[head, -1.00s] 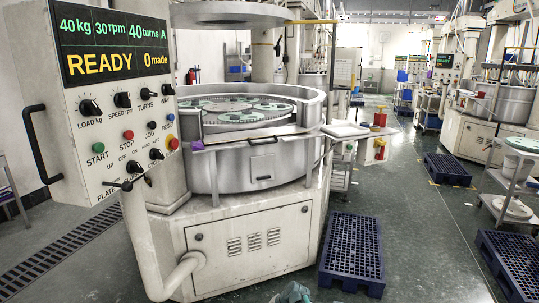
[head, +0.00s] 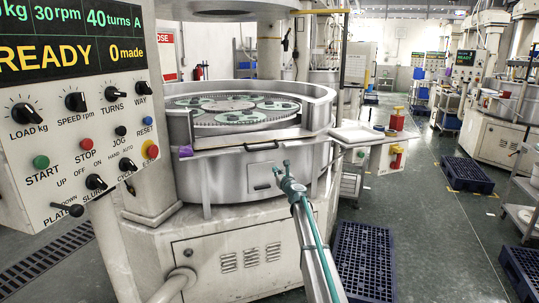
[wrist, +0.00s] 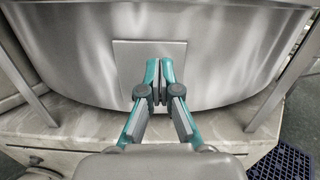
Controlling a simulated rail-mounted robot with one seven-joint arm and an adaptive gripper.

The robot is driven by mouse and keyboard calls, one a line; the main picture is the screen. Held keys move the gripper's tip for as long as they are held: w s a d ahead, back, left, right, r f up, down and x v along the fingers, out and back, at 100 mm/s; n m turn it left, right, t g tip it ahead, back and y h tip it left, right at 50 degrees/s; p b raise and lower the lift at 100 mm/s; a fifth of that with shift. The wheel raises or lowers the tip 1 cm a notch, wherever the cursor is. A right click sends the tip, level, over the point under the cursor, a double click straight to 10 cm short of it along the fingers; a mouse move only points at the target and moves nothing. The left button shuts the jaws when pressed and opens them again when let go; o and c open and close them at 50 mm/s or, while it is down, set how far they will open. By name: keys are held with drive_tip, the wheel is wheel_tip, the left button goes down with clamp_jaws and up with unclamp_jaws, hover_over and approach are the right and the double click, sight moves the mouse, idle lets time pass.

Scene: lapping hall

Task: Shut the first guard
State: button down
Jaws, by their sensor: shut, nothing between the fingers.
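The guard (head: 235,141) is the front section of the round steel basin (head: 325,105) on the nearest machine. It sits low, leaving a gap in the raised rim above it. A dark bar handle (head: 261,147) is on its front. My gripper (head: 281,170) is shut and empty, below and a little right of the handle, in front of the basin wall. In the wrist view my gripper (wrist: 160,85) points at a square plate (wrist: 135,60) on the steel wall. I cannot tell whether the tips touch it. The handle is not in the wrist view.
A control panel (head: 75,150) reading READY stands close at the left. A side shelf (head: 360,135) with red and yellow items juts out right of the basin. A blue pallet (head: 362,255) lies on the floor at the right. The aisle beyond is mostly clear.

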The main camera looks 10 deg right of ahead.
drive_tip(key=shift+m, duration=0.4)
drive_tip(key=p+x, duration=0.1)
drive_tip(key=x, duration=0.9)
drive_tip(key=shift+r, duration=0.1)
drive_tip(key=r+p, duration=0.1)
drive_tip(key=r, duration=0.1)
drive_tip(key=r+p, duration=0.1)
drive_tip(key=shift+w+a+r, duration=0.1)
drive_tip(key=shift+w+r, duration=0.1)
drive_tip(key=shift+r, duration=0.2)
